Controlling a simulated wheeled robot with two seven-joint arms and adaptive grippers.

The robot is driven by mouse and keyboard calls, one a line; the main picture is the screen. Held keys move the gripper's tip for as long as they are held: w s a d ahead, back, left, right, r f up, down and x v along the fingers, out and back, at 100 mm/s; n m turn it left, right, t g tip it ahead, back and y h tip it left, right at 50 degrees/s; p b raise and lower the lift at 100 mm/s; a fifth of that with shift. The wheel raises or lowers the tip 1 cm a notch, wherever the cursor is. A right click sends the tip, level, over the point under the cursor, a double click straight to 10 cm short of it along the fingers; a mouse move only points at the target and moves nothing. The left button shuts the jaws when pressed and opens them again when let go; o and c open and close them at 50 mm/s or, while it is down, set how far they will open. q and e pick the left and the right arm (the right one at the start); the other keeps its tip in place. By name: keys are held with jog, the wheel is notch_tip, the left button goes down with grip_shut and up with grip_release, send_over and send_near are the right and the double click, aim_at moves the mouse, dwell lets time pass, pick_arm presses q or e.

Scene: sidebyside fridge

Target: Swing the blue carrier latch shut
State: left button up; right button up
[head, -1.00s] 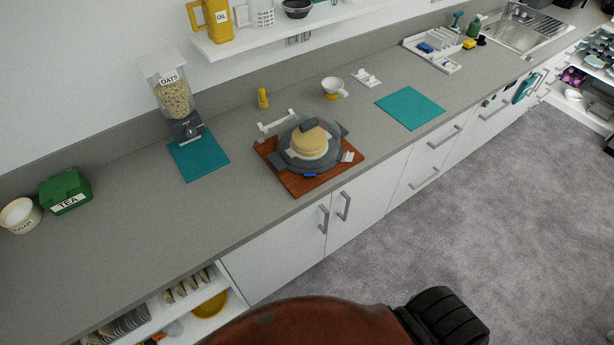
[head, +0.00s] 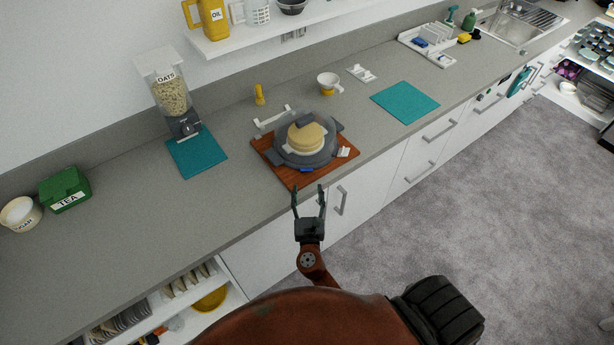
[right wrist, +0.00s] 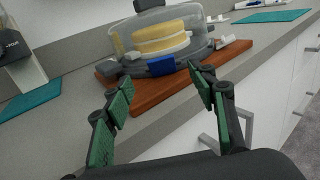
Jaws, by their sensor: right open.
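The cake carrier (head: 305,142) sits on a wooden board (head: 268,158) on the counter, its clear dome over a yellow layered cake (head: 305,138). Its blue latch (head: 307,169) is at the front edge of the base; it also shows in the right wrist view (right wrist: 160,66), hanging at the front rim as a blue tab. I cannot tell whether it is fastened. My right gripper (head: 308,190) is open and empty in front of the counter edge, just short of the board; its green-padded fingers (right wrist: 160,88) point toward the latch. My left gripper is not in view.
A white piece (head: 344,152) lies at the board's right side, and a white bracket-like piece (head: 272,117) stands behind it. An oats dispenser (head: 172,95) stands on a teal mat (head: 197,152). Cabinet handles (head: 341,201) stick out below the counter edge.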

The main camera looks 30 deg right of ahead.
aim_at(307, 171)
jog(key=x, duration=0.6)
jog(key=shift+w+p, duration=0.15)
jog(key=shift+p, duration=0.15)
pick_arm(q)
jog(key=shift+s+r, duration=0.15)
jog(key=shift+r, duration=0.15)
pick_arm(e)
jog(key=shift+w+d, duration=0.35)
jog(key=shift+w, duration=0.05)
